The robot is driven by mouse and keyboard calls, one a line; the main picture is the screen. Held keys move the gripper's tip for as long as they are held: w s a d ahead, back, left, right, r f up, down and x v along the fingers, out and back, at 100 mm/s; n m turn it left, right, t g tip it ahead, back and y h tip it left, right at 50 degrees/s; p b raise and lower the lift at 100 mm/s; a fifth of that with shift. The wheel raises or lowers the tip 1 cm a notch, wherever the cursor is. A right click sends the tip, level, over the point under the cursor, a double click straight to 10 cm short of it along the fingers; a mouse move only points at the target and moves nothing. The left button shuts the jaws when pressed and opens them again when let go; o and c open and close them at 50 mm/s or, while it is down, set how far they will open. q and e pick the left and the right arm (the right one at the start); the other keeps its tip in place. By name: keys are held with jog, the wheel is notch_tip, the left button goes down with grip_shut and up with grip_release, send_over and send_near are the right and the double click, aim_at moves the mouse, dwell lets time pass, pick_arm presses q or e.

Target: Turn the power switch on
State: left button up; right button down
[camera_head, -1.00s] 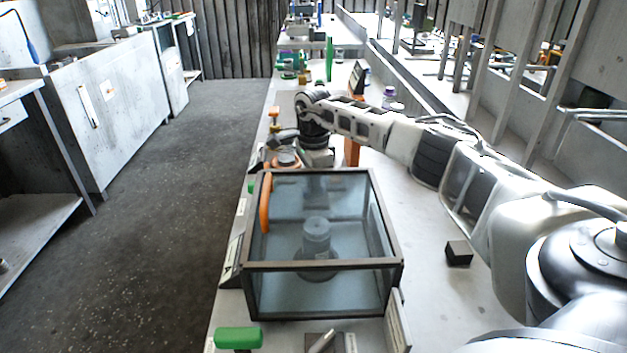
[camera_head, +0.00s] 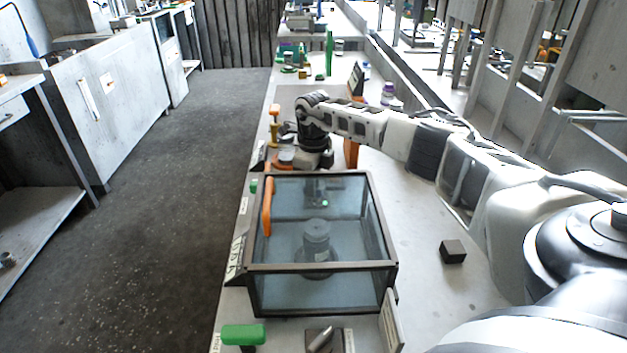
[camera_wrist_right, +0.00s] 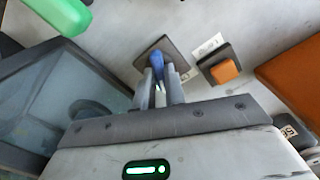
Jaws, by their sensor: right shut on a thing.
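In the right wrist view, a blue switch lever (camera_wrist_right: 156,64) stands on a dark square base plate (camera_wrist_right: 143,62). The fingers of my right gripper (camera_wrist_right: 160,88) are closed on its lower part, and its blue end shows beyond the fingertips. In the head view, my right gripper (camera_head: 318,190) points down behind the glass-walled case and shows dimly through its panes. The switch itself cannot be made out there. I cannot tell from the lever which position it is in. My left gripper is not in view.
A dark-framed glass case (camera_head: 258,267) with an orange handle (camera_head: 267,206) stands close in front of my right gripper. An orange button (camera_wrist_right: 224,71) sits on a dark base beside the switch.

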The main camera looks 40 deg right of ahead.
jog(key=shift+m, duration=0.4)
jog(key=c, duration=1.5)
grip_release()
jog(key=shift+o, duration=0.2)
jog(key=shift+r, duration=0.1)
notch_tip(320, 180, up, 16)
jog(key=shift+b, duration=0.3)
